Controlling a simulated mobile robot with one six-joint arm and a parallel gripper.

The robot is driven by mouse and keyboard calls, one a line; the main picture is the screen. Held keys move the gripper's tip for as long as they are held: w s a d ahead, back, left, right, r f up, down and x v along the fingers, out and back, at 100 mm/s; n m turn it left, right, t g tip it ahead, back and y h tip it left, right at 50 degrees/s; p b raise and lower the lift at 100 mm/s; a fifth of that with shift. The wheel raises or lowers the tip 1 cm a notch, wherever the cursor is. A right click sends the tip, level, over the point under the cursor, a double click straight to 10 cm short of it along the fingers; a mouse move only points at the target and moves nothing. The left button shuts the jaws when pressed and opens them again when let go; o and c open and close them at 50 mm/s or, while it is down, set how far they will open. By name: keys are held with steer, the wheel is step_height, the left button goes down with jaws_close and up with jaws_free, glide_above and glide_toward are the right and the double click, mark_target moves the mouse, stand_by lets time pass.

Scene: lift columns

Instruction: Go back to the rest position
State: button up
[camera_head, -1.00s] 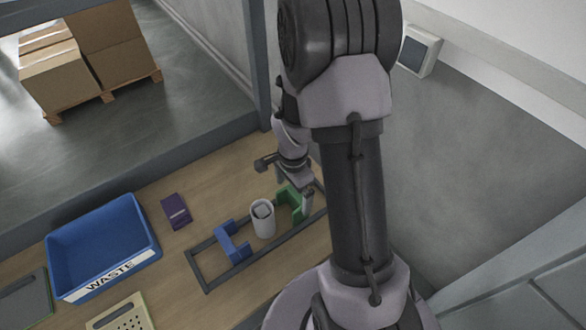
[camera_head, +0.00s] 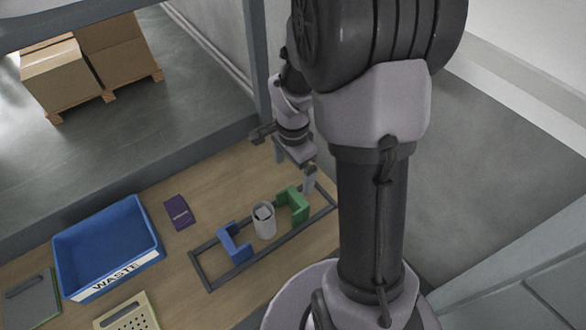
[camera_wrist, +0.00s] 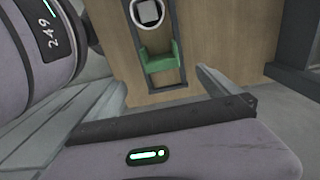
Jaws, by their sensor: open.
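My gripper (camera_head: 294,166) is open and empty in the head view, raised above the bench just behind the green bracket. The green bracket (camera_head: 294,204) sits at the right part of a dark rail frame (camera_head: 205,277). A white cylinder (camera_head: 264,226) stands in the middle of the frame, and a blue bracket (camera_head: 234,243) sits at its left part. The wrist view shows the green bracket (camera_wrist: 160,60) and the top of the white cylinder (camera_wrist: 149,12) at a distance from the gripper. My arm hides the right end of the bench.
A blue bin marked WASTE (camera_head: 112,283) stands at the left of the wooden bench (camera_head: 215,180). A purple box (camera_head: 180,212), a perforated tray (camera_head: 127,315) and a grey-green board (camera_head: 32,300) lie nearby. A grey post (camera_head: 258,70) rises behind the bench. Cartons on a pallet (camera_head: 60,105) are beyond.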

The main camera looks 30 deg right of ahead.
steer(key=s+a+r+n+t+y+b, duration=0.1)
steer(key=s+a+r+n+t+b, duration=0.2)
steer(key=s+a+n+b, duration=0.3)
steer(key=s+a+r+n+t+y+b, duration=0.1)
steer(key=s+a+r+n+t+b, duration=0.1)
steer(key=s+a+n+b, duration=0.4)
steer(key=a+r+n+b, duration=0.1)
steer(key=a, duration=0.3)
steer(key=shift+s+a+t, duration=0.25)
steer(key=shift+s+t, duration=0.15)
